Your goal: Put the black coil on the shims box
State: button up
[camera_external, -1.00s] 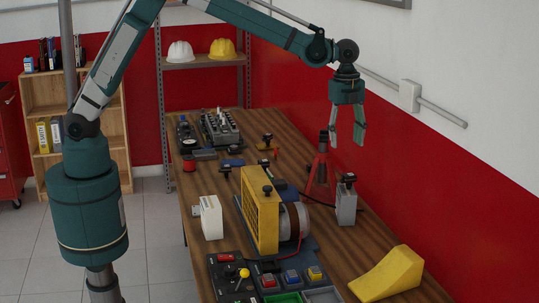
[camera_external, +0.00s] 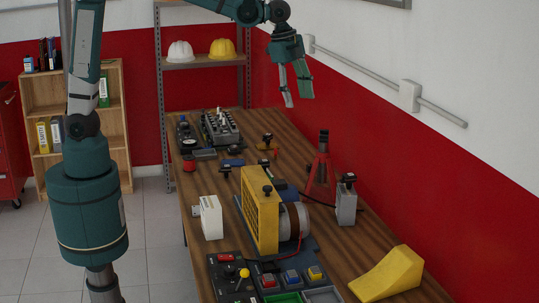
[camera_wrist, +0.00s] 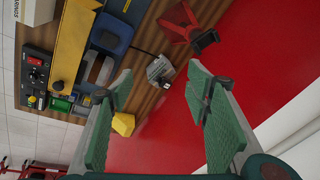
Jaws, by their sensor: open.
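My gripper (camera_external: 298,100) is open and empty, high above the right side of the workbench toward its far end. Its two green fingers stand wide apart in the wrist view (camera_wrist: 158,88). I cannot tell for sure which thing is the black coil; several small dark parts lie at the far end of the bench. No box can be read as shims. A white box (camera_external: 211,218) stands at the bench's left edge; part of it shows in the wrist view (camera_wrist: 38,10), its lettering cut off.
A yellow-framed radiator unit (camera_external: 261,211) stands mid-bench. A red stand (camera_external: 320,172) and a grey block with a black top (camera_external: 346,207) are at the right. A yellow wedge (camera_external: 388,274) and control panel (camera_external: 232,277) are nearer. The red wall borders the bench's right side.

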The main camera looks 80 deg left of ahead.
jog(key=s+a+r+n+t, duration=0.1)
jog(key=s+a+r+n, duration=0.3)
jog(key=s, duration=0.6)
jog(key=s+a+f+n+t, duration=0.1)
jog(key=s+a+f+n, duration=0.1)
jog(key=s, duration=0.6)
jog(key=s+a+f+n+t, duration=0.1)
jog(key=s+a+f+n, duration=0.1)
jog(key=s+a, duration=0.3)
jog(key=s+a+f+n+t, duration=0.1)
jog(key=s+a+f+n, duration=0.2)
jog(key=s, duration=0.9)
jog(key=shift+a+n+t, duration=0.3)
jog(key=shift+a+n, duration=0.05)
jog(key=shift+n, duration=0.15)
